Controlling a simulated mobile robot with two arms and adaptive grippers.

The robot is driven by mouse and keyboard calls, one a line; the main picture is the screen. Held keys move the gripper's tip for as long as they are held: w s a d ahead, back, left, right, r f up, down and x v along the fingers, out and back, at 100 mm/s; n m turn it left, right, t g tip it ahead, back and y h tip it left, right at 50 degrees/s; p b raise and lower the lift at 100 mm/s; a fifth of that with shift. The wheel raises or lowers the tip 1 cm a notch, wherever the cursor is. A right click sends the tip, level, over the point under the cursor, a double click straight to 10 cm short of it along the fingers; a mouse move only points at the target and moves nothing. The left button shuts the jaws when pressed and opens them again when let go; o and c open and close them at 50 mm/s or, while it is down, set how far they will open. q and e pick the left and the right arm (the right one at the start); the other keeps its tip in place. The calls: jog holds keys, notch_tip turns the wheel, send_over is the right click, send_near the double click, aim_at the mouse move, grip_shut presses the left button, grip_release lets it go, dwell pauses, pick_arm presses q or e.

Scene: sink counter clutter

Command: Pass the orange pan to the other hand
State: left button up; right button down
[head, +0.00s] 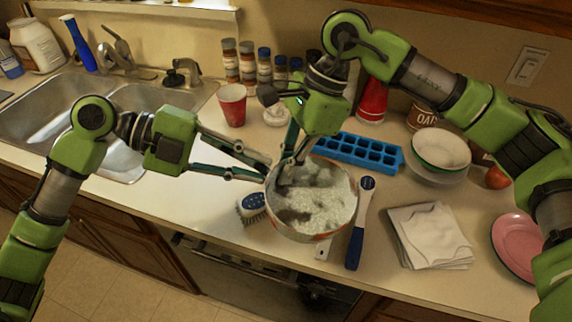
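The orange pan (335,210) is at the middle of the counter in the head view, with an orange outer side and a worn, speckled grey-white inside. My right gripper (287,172) comes down from above at the pan's back-left rim, one finger inside the pan, and looks shut on that rim. My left gripper (266,169) reaches in from the left, its two fingers apart and their tips close to the pan's left rim. Whether the left tips touch the pan cannot be told. The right fingertips are partly hidden. The pan looks slightly tilted.
A scrub brush (252,208) and a blue-handled utensil (358,235) lie beside the pan. Behind are a blue ice tray (358,150), a red cup (232,104) and spice jars (247,65). Folded cloths (430,236), bowls (440,150) and a pink plate (518,245) are right; the sink (60,105) is left.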

pick_arm(q)
jog(key=shift+o, duration=1.3)
jog(key=shift+s, duration=0.1)
jog(key=shift+d, duration=0.1)
